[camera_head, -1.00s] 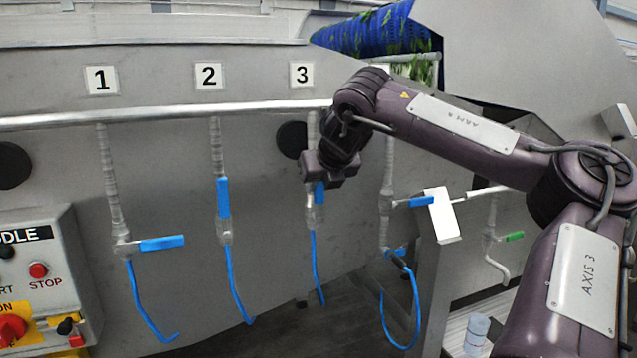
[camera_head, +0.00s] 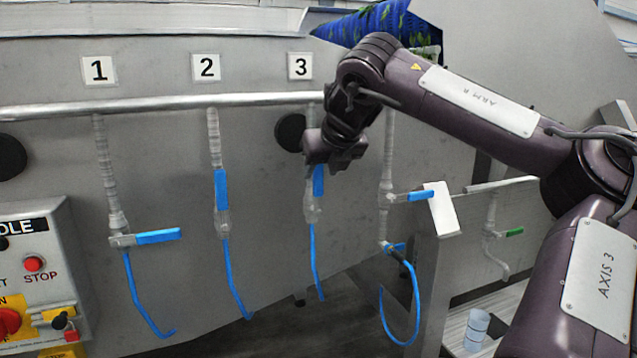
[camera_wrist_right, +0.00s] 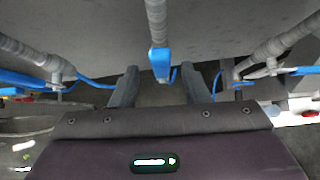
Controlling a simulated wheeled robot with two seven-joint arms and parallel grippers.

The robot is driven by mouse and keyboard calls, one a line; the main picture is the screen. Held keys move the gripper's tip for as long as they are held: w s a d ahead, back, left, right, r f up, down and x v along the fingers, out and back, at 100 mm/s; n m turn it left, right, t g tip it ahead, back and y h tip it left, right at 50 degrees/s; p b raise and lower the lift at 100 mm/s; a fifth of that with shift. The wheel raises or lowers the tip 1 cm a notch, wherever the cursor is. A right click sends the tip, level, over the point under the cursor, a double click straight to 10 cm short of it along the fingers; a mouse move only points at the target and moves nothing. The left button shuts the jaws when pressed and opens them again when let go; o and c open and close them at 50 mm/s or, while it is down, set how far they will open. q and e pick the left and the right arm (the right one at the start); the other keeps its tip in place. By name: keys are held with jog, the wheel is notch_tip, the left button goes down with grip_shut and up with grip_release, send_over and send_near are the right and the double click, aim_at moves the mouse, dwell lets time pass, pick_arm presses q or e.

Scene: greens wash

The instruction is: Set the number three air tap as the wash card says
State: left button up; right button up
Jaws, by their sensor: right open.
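The number three air tap has a blue handle (camera_head: 318,181) that stands upright, in line with its pipe, below the number 3 plate (camera_head: 300,66). My right gripper (camera_head: 334,158) is just above and in front of that handle and hides its upper end and part of the pipe. In the right wrist view the fingers (camera_wrist_right: 157,88) are apart, with a blue handle (camera_wrist_right: 160,62) showing between and beyond them; I cannot tell whether they touch it. A blank white card (camera_head: 441,209) hangs to the right; no writing is readable on it. My left gripper is out of view.
The tap one handle (camera_head: 158,236) points sideways and the tap two handle (camera_head: 221,190) stands upright. Another blue-handled tap (camera_head: 419,196) with a looped hose is close to the right. A control box (camera_head: 40,280) stands at lower left.

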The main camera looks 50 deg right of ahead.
jog(key=v, duration=0.3)
jog(key=shift+s+a+r+b, duration=0.2)
jog(key=shift+r+b, duration=0.05)
jog(key=shift+b, duration=0.15)
